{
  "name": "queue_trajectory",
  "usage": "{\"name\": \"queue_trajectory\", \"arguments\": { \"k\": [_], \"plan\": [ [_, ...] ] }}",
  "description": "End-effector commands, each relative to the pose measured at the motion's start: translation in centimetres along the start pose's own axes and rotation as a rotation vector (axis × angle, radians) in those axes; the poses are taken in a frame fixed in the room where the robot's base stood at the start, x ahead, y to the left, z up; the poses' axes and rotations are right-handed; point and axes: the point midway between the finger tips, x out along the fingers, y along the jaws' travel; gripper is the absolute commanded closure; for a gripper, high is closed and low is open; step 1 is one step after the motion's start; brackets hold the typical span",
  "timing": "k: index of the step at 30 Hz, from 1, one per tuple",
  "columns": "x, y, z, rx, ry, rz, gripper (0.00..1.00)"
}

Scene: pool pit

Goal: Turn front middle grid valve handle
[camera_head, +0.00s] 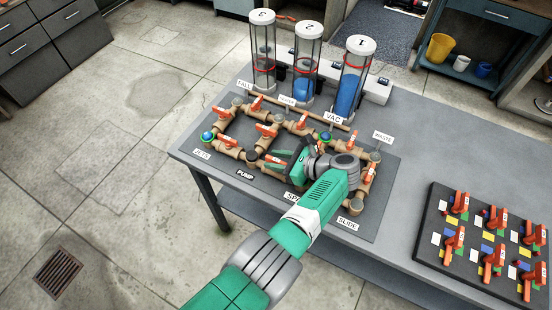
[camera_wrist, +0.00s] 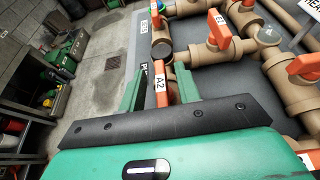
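The pipe grid (camera_head: 252,127) of tan pipes with several orange valve handles lies on a dark board on the table. In the wrist view an orange handle labelled A2 (camera_wrist: 160,83) stands between the two green fingers of my gripper (camera_wrist: 158,90). A gap shows on each side of it, so the gripper is open around the handle. In the head view my gripper (camera_head: 280,158) reaches the front row of the grid, with an orange handle (camera_head: 272,158) at its fingertips. My wrist and forearm hide the grid's front right part.
A dark panel (camera_head: 480,240) with orange handles lies at the right. Grey table is bare between.

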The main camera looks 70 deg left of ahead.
Motion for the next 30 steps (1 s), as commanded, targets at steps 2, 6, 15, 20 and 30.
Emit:
{"name": "queue_trajectory", "arguments": {
  "k": [2,6,15,20,30],
  "plan": [
    [-1.4,-0.1,0.1,0.000,0.000,-0.005,0.67],
    [-4.3,-0.1,0.1,0.000,-0.001,-0.005,0.67],
    [-7.5,0.0,0.0,0.000,0.000,-0.002,0.67],
    [-7.5,0.0,0.0,0.000,0.000,-0.001,0.67],
    [-7.5,0.0,0.0,-0.001,0.000,-0.001,0.67]
  ]
}}
